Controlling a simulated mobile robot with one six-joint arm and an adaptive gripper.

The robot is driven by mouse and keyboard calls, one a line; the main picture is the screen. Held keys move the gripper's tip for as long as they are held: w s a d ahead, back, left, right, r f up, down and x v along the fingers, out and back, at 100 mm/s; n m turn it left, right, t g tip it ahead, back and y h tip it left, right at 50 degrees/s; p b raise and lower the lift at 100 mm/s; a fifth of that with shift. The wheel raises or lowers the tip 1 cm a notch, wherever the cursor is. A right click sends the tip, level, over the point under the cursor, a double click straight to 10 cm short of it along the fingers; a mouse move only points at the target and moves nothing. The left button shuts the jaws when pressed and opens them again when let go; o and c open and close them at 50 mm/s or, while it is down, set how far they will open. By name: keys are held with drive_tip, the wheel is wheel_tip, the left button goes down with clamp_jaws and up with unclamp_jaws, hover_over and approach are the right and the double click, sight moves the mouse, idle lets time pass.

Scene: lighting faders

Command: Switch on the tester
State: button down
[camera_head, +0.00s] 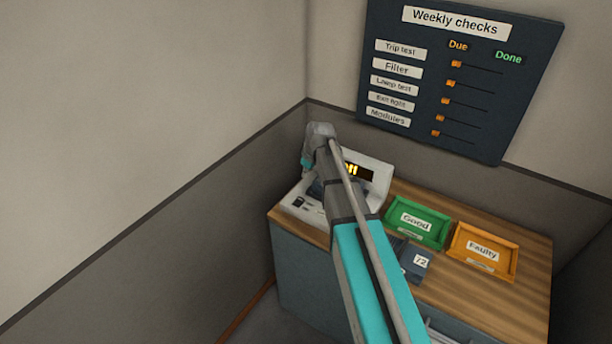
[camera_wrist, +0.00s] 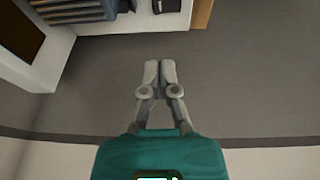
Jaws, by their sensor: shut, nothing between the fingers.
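The tester (camera_head: 372,190) is a pale box with a sloped front on the left end of the wooden bench. Its dark display shows orange lettering, partly hidden by my arm. A small black switch (camera_head: 299,202) sits on its low front left part; a black part that looks like this switch (camera_wrist: 167,5) is cut by the top edge of the wrist view. The tester's pale casing (camera_wrist: 52,62) and dark ribbed part show at upper left there. My gripper (camera_wrist: 160,64) is shut and empty, apart from the tester. In the head view my gripper (camera_head: 304,178) is small, at the tester's left side.
A green Good tray (camera_head: 446,240) and an orange Faulty tray (camera_head: 511,273) stand right of the tester on the bench (camera_head: 535,250). A dark block marked 72 (camera_head: 416,275) lies in front. A Weekly checks board (camera_head: 480,35) with sliders hangs above. Walls close in behind and left.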

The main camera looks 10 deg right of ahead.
drive_tip(key=b, duration=0.8)
hover_over(300, 198)
drive_tip(key=shift+s+d+f, duration=0.1)
drive_tip(key=shift+s+f, duration=0.1)
drive_tip(key=shift+f, duration=2)
drive_tip(key=shift+s+f, duration=0.2)
drive_tip(key=shift+f, duration=1.95)
drive_tip(key=shift+w+d+f+b, duration=0.1)
drive_tip(key=shift+d+f+b, duration=0.1)
drive_tip(key=shift+f+b, duration=1.65)
drive_tip(key=shift+a, duration=0.1)
